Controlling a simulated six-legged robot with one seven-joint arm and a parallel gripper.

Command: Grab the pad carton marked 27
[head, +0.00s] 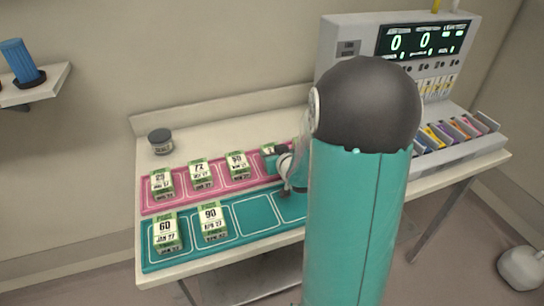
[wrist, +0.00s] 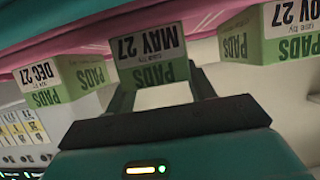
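Several white and green pad cartons stand on the table, each with a large number and a smaller date ending in 27. A back-row carton (head: 201,174) seems to read 77 or 27; I cannot tell which. My gripper (head: 284,172) is low at the right of the back row, partly hiding a carton (head: 268,150) whose number I cannot read. In the wrist view, a carton dated MAY 27 (wrist: 150,58) appears upside down just beyond and between the open fingers (wrist: 163,88). Its large number is out of view. I cannot tell whether the fingers touch it.
Neighbouring cartons dated DEC 27 (wrist: 62,82) and another (wrist: 262,38) flank the fingers. Front-row cartons read 60 (head: 166,232) and 90 (head: 212,222) on a teal mat (head: 255,214). A dark jar (head: 160,141) stands behind. A display console (head: 350,48) is at right.

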